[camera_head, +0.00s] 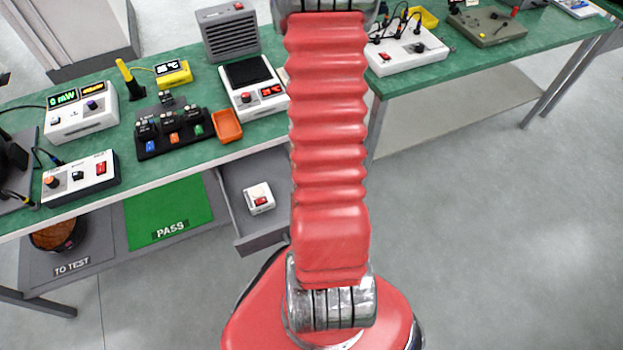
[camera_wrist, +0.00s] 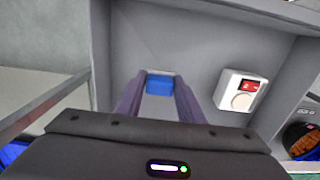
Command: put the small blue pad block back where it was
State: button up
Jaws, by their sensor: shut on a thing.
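The small blue pad block (camera_wrist: 159,86) shows in the wrist view between the two dark fingers of my gripper (camera_wrist: 159,82). My gripper is shut on it. The block is over or inside the grey open drawer (camera_wrist: 190,50); I cannot tell whether it touches the drawer floor. In the head view my red arm hides the gripper and this block. The open drawer (camera_head: 236,180) shows there under the bench, left of my arm.
A white box with a red switch (camera_wrist: 241,90) sits in the drawer right of my gripper; the head view shows it too (camera_head: 258,198). Above is the green bench (camera_head: 185,75) with a black tray (camera_head: 171,128) of small coloured parts. A green PASS mat (camera_head: 168,205) lies left.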

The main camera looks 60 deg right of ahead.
jog(key=shift+f, duration=2.1)
jog(key=shift+f, duration=0.1)
jog(key=o, duration=1)
jog(key=shift+r, duration=6.15)
jog(key=shift+w, duration=0.1)
